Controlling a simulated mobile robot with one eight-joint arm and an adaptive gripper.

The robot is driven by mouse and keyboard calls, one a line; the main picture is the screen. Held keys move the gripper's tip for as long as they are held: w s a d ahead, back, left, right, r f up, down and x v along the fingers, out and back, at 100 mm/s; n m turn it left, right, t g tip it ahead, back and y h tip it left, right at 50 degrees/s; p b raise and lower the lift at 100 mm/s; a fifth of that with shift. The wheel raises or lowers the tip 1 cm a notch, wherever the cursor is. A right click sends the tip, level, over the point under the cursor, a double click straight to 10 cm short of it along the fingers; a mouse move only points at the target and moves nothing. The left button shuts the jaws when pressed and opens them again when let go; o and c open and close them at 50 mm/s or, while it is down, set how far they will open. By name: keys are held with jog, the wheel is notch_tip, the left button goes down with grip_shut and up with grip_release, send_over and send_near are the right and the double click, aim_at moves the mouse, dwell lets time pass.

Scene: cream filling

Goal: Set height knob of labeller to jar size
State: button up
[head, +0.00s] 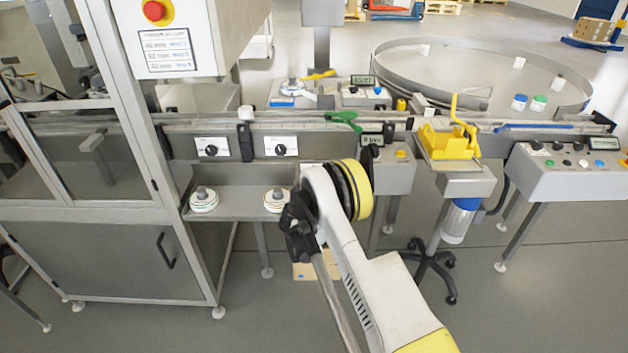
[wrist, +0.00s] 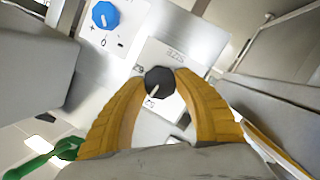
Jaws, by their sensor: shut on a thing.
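In the wrist view, a black knob (wrist: 160,82) with a white pointer line sits on a white plate (wrist: 184,54) with printed marks. My gripper (wrist: 160,78) has its two yellow fingers closed on the knob from both sides. The pointer runs toward the lower left of the picture, near a printed mark; I cannot read the marks surely. In the head view, my arm reaches toward the conveyor line and its yellow wrist hides the fingers and the held knob.
A blue knob (wrist: 104,14) marked plus, 0 and minus is close by. A green handle (wrist: 45,155) lies at lower left. Two other black knobs (head: 211,149) (head: 281,148) sit on the conveyor front. A yellow fixture (head: 445,142) stands right of my wrist, with a control box (head: 575,180) further right.

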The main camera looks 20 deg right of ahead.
jog(key=shift+n, duration=0.6)
jog(key=o, duration=1.2)
jog(key=shift+w, duration=0.1)
jog(key=v, duration=0.7)
jog(key=shift+s+a+f, duration=0.15)
jog(key=shift+s+a, duration=0.1)
